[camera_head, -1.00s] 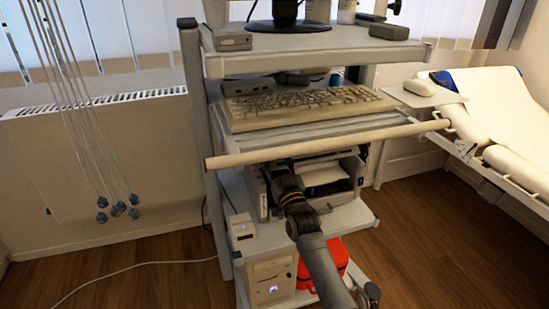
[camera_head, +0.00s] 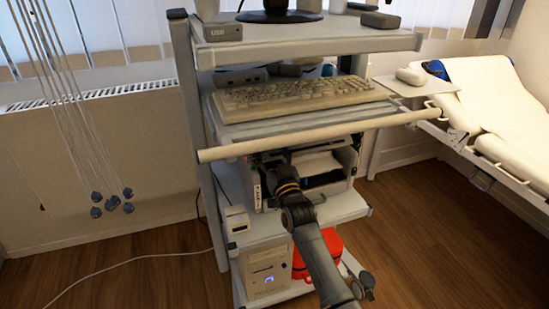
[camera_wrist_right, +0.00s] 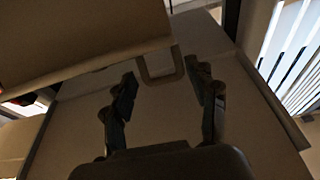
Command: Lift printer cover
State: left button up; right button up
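The printer (camera_head: 337,160), light grey with a dark open front, stands on a shelf of the cart under the keyboard. My right arm reaches up to its left front. In the head view my right gripper's fingertips are hidden at the printer, under the pale bar. In the right wrist view my right gripper (camera_wrist_right: 160,72) is open, its two dark fingers apart. A small loop-shaped handle (camera_wrist_right: 162,78) lies between and just beyond the fingertips, at the edge of a large tan panel (camera_wrist_right: 80,40). I cannot tell whether this panel is the cover. My left gripper is out of view.
A keyboard (camera_head: 300,94) lies on the shelf above the printer. A pale bar (camera_head: 310,138) crosses the cart's front. Below stand a white computer case (camera_head: 267,272) and a red box (camera_head: 328,247). A bed (camera_head: 490,80) is at right; open floor lies left.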

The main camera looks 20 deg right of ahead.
jog(key=v, duration=1.1)
jog(key=shift+s, duration=0.3)
